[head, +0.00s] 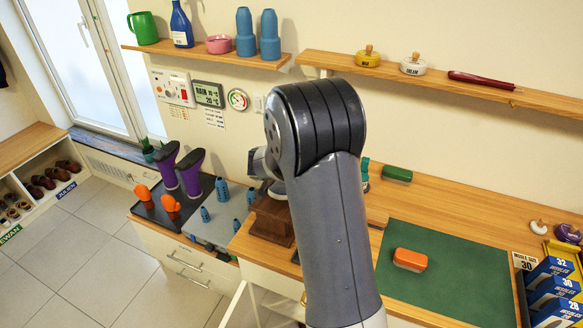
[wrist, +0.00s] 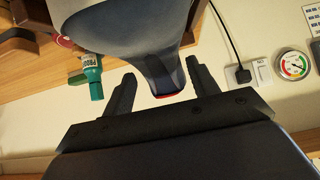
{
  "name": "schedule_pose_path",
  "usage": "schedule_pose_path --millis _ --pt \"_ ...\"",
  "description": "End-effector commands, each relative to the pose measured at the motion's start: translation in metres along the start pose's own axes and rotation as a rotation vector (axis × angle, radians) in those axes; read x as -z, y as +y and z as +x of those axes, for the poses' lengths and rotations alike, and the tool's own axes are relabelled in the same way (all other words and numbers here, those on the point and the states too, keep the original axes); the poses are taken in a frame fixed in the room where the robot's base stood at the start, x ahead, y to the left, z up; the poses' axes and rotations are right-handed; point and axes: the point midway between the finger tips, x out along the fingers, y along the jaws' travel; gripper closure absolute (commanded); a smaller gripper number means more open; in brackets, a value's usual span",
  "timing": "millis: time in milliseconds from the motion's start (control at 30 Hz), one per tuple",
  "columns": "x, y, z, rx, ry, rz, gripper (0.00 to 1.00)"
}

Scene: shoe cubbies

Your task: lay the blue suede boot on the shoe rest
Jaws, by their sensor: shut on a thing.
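The blue suede boot (wrist: 135,38) fills the upper middle of the wrist view as a dark grey-blue shape. It narrows to an end with a red edge. My gripper (wrist: 162,72) is shut on this narrow part, with one finger on each side. In the head view my arm hides the gripper and most or all of the boot. A dark brown wooden block, which looks like the shoe rest (head: 271,222), stands on the counter just left of my arm, partly hidden. A brown wooden piece also shows at the left edge of the wrist view (wrist: 18,45).
A green bottle (wrist: 93,76) stands near the boot. Purple boots (head: 190,172), orange shapes (head: 171,204) and small blue bottles (head: 222,190) stand on the left. Wall shelves (head: 440,84) run above.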

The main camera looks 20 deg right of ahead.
Motion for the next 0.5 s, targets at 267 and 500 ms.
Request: schedule_pose_path --millis 267,500 --pt "0.0006 -0.0001 -0.0002 0.000 0.001 0.000 0.26" --pt "0.0005 0.0000 -0.0001 0.000 0.001 0.000 0.18"
